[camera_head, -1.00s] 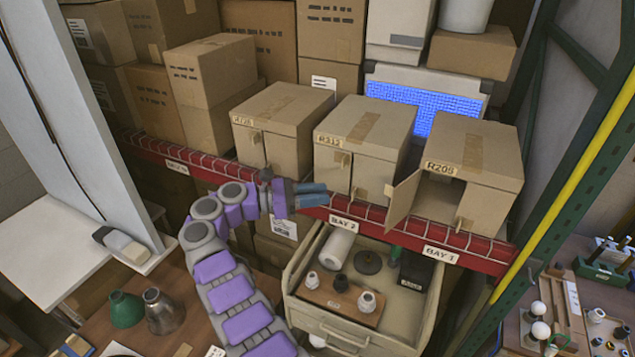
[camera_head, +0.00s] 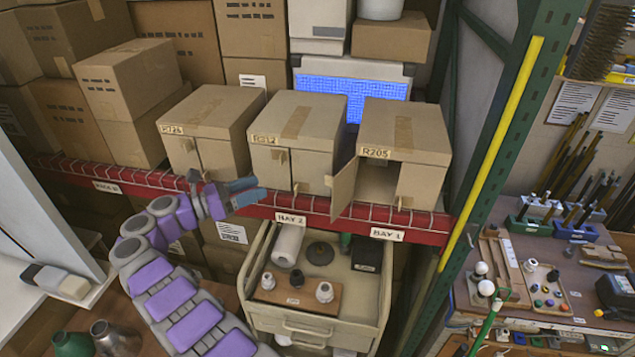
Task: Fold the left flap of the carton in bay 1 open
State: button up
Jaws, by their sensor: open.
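The bay 1 carton (camera_head: 408,120), marked R205, is the rightmost of three cartons on the red-edged shelf. Its left flap (camera_head: 343,188) stands swung out toward the front left, showing a dark gap behind it. The right flap (camera_head: 418,186) looks closed across the right half of the front. My gripper (camera_head: 256,190) is open and empty. It is in front of the shelf edge, below the middle carton and left of the bay 1 flap, apart from that flap.
The middle carton (camera_head: 300,115) and the left carton (camera_head: 212,120) have closed fronts. A drawer unit (camera_head: 315,325) with lamp parts stands below the shelf. A green rack post (camera_head: 490,150) rises right of bay 1. A workbench (camera_head: 560,270) is at far right.

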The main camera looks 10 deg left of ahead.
jog(key=n+t, duration=0.1)
jog(key=n, duration=0.2)
jog(key=n+t+y+b, duration=0.4)
jog(key=n+y+b, duration=0.35)
jog(key=n, duration=1.15)
send_near(327, 182)
jog(key=p+x, duration=0.1)
jog(key=x, duration=1.1)
jog(key=shift+d+r+p, duration=0.1)
jog(key=shift+p, duration=0.2)
grip_shut()
